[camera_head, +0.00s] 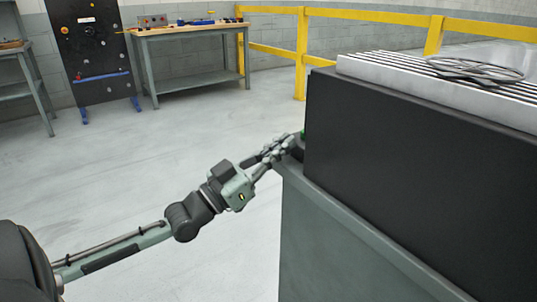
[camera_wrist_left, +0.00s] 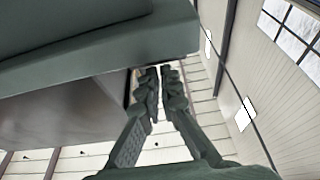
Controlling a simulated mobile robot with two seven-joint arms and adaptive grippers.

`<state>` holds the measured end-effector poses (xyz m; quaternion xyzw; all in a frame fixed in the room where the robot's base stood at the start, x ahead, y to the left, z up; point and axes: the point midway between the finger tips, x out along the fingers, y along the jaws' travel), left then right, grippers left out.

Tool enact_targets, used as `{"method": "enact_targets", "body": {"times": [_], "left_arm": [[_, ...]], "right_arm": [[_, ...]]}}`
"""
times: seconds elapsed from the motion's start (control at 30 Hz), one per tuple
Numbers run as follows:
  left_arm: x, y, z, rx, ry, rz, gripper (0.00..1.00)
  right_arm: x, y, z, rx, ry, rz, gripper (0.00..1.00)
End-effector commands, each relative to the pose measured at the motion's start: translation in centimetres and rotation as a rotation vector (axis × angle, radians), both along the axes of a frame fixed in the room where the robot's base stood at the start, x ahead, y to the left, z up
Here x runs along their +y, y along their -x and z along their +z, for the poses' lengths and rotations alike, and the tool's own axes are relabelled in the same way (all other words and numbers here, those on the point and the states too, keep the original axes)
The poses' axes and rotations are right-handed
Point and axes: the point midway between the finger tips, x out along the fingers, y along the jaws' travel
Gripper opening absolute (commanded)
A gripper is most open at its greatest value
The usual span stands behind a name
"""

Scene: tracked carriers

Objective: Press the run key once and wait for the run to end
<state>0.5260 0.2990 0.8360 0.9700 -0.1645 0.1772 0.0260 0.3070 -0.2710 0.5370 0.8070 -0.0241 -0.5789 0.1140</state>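In the left wrist view the fingers (camera_wrist_left: 160,72) point at the edge of a dark green-grey body (camera_wrist_left: 95,50). A small green spot (camera_head: 303,131), perhaps the run key, shows just beyond the fingertips at the cabinet's dark side. The fingers partly hide it, and I cannot tell whether they touch it. My right gripper is not in view.
A large black panel (camera_head: 410,150) stands on the cabinet, with a slatted metal top (camera_head: 440,75) and a thin ring-shaped part (camera_head: 480,70). A yellow railing (camera_head: 302,50), a workbench (camera_head: 190,28) and a black board (camera_head: 88,50) stand behind. The floor at left is clear.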

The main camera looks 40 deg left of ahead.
Motion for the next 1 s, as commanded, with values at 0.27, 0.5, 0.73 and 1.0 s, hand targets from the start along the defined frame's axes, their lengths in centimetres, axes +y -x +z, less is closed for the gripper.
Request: {"method": "enact_targets", "body": {"times": [0.27, 0.5, 0.73, 1.0], "left_arm": [[1.0, 3.0, -1.8, 0.016, -0.003, 0.001, 0.00], [1.3, 3.9, -1.6, 0.005, -0.002, 0.000, 0.00], [1.3, 3.9, -1.5, 0.003, -0.002, 0.000, 0.00], [1.3, 3.9, -1.4, 0.001, -0.002, -0.001, 0.00]], "right_arm": [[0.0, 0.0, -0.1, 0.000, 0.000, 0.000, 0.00], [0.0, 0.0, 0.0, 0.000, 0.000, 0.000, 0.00], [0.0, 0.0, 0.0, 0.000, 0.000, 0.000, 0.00], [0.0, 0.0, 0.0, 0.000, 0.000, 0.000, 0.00]]}}
